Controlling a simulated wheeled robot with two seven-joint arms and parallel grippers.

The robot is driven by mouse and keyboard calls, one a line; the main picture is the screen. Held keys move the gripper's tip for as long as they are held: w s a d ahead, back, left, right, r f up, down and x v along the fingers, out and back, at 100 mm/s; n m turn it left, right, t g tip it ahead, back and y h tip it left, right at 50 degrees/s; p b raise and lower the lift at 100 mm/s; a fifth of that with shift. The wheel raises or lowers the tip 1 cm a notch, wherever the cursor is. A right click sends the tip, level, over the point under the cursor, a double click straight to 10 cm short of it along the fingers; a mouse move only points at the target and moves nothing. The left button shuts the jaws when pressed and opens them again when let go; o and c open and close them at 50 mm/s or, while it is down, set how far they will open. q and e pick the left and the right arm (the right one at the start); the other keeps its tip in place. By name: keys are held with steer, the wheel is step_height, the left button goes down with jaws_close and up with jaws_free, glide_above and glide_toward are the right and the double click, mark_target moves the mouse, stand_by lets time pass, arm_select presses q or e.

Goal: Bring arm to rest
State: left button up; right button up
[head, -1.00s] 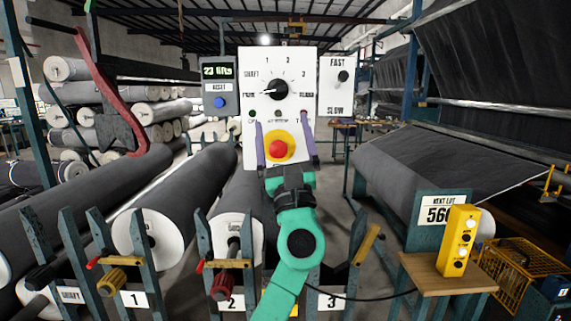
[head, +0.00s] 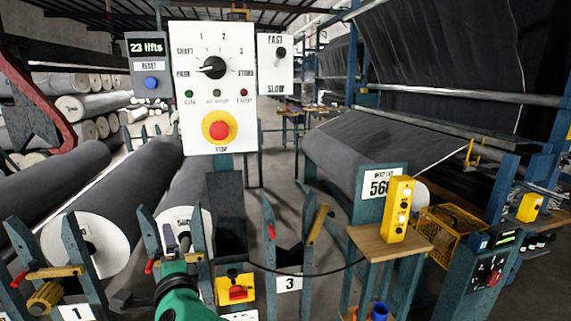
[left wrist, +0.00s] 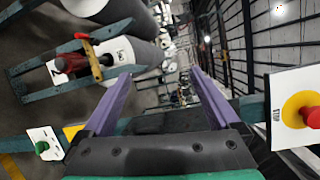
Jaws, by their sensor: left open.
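My left gripper (head: 178,243) is low in the head view, below the white control panel (head: 194,130), in front of the roll at stand 2. Its purple fingers stand apart and empty in the left wrist view (left wrist: 162,78). The panel's black selector knob (head: 212,67) points toward PARK. Its red stop button (head: 219,130) sits in a yellow ring; the button also shows at the right edge of the left wrist view (left wrist: 312,117), apart from the fingers. My right gripper is not in view.
Grey rolls (head: 120,195) lie in teal stands with red and yellow handles at left and below. A yellow button box (head: 398,208) stands on a small wooden table (head: 385,243) at right. A black cable crosses between. A yellow wire basket (head: 450,230) is further right.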

arm_select(q)
steer(key=s+a+f+n+g+h, duration=0.1)
steer(key=s+f+n+g+h, duration=0.15)
steer(key=s+f, duration=0.45)
steer(key=s+f+n+g+h, duration=0.2)
steer(key=f+n+g, duration=0.15)
steer(key=f, duration=0.75)
steer(key=s+d+f+n+g+h, duration=0.2)
steer(key=s+f+n+g+h, duration=0.1)
steer(key=s+f, duration=0.3)
steer(key=s+d+f+n+g+h, duration=0.2)
steer(key=s+d+f+n, duration=0.1)
steer(key=s, duration=0.5)
step_height(320, 180, down, 25)
steer(key=s+g, duration=0.1)
steer(key=s, duration=0.2)
steer(key=s+a+f+g, duration=0.1)
steer(key=s+a+f, duration=0.2)
steer(key=s+f, duration=1)
steer(key=shift+s+a+m, duration=0.15)
steer(key=shift+s+m, duration=0.25)
steer(key=shift+s, duration=0.75)
